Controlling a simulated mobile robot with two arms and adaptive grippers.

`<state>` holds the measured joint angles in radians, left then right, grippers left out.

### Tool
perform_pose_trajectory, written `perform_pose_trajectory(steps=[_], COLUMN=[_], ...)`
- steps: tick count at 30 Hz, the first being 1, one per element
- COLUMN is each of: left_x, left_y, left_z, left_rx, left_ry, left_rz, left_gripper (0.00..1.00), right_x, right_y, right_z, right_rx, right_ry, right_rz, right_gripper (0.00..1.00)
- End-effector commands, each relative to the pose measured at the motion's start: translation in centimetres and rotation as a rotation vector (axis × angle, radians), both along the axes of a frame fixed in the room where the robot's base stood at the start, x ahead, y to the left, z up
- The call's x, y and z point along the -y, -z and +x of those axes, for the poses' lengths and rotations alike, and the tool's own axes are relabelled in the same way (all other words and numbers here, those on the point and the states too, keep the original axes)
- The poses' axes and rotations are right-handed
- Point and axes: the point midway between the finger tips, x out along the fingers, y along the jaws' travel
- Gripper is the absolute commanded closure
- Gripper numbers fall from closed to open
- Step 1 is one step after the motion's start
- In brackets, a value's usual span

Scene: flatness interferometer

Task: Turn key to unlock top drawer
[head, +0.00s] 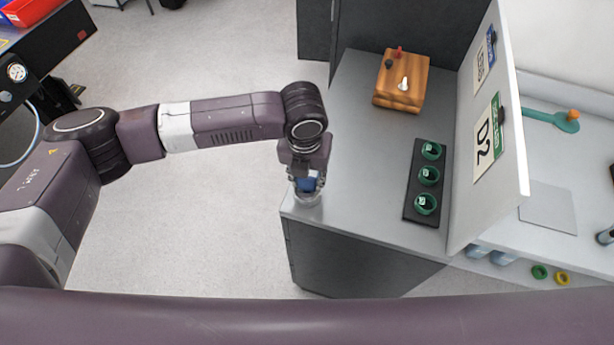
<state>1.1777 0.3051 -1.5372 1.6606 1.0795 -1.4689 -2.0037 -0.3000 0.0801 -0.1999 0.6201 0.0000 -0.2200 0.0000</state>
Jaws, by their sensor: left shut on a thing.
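My left gripper (308,184) reaches in from the left, points down, and is shut on a small blue-topped object (307,185) at the near left corner of the grey cabinet top. Below the blue part is something clear, like a small glass jar; the fingers partly hide it. I cannot tell whether it touches the surface. The dark front of the grey cabinet (350,262) shows below its top edge. No key, lock or drawer can be made out. My right gripper is not in view.
A wooden block with pegs (402,84) stands at the back of the cabinet top. A black tray (411,214) with several green rings lies right of the gripper. An upright white panel marked D2 (510,145) borders the right side. The top between gripper and block is clear.

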Motion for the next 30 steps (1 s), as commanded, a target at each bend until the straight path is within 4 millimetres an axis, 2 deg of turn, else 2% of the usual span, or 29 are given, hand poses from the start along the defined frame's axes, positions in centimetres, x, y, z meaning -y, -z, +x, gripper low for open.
perform_pose_trajectory(steps=[7, 12, 13, 18, 26, 30], left_x=[-0.03, -0.1, -0.06, -0.03, -0.02, -0.04], left_y=[-0.04, -0.11, -0.03, 0.04, 0.02, -0.8], left_z=[0.0, 0.01, -0.01, 0.0, 0.0, -0.01], left_rx=[0.0, -0.001, -0.001, 0.0, 0.0, 0.002], left_ry=[0.021, 0.176, 0.192, 0.185, 0.184, 0.183], left_rz=[0.001, 0.0, 0.0, 0.0, 0.0, 0.0], left_gripper=[0.97, 0.97, 0.68, 0.49, 0.49, 0.49], right_x=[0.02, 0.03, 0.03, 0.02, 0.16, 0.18], right_y=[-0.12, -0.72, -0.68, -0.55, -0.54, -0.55], right_z=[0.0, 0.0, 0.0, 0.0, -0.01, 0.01], right_rx=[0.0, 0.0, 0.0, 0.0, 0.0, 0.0], right_ry=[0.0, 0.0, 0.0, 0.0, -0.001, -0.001], right_rz=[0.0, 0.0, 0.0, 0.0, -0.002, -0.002], right_gripper=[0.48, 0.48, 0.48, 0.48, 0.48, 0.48])
